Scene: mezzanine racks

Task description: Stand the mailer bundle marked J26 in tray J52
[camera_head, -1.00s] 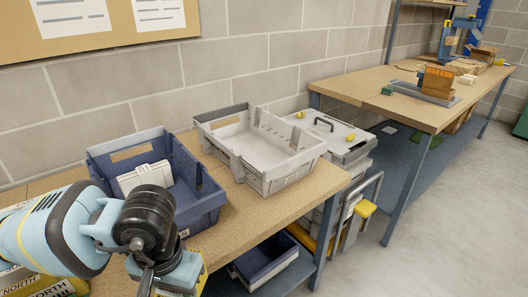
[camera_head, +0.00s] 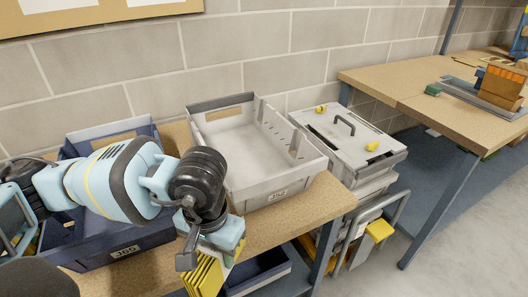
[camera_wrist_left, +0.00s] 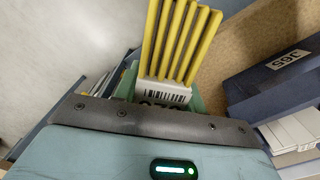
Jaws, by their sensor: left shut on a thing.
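The yellow mailer bundle (camera_head: 209,277) hangs below my left gripper (camera_head: 212,256), which is shut on it in front of the table edge. In the left wrist view, the bundle (camera_wrist_left: 180,40) shows several yellow layers and a white barcode label; the label's marking is partly hidden. The green fingers of my left gripper (camera_wrist_left: 165,98) grip it. Tray J52 (camera_head: 302,178) is the pale grey open tray on the table, to the right of and beyond the gripper; it looks empty. The bundle is apart from the tray. My right gripper is not seen.
A dark blue bin (camera_head: 145,238) with its own label stands left of the tray, partly behind my arm. A lidded grey box (camera_head: 375,160) with yellow latches stands to the right. Another blue bin (camera_head: 262,275) sits below the table. A second workbench (camera_head: 425,95) stands farther right.

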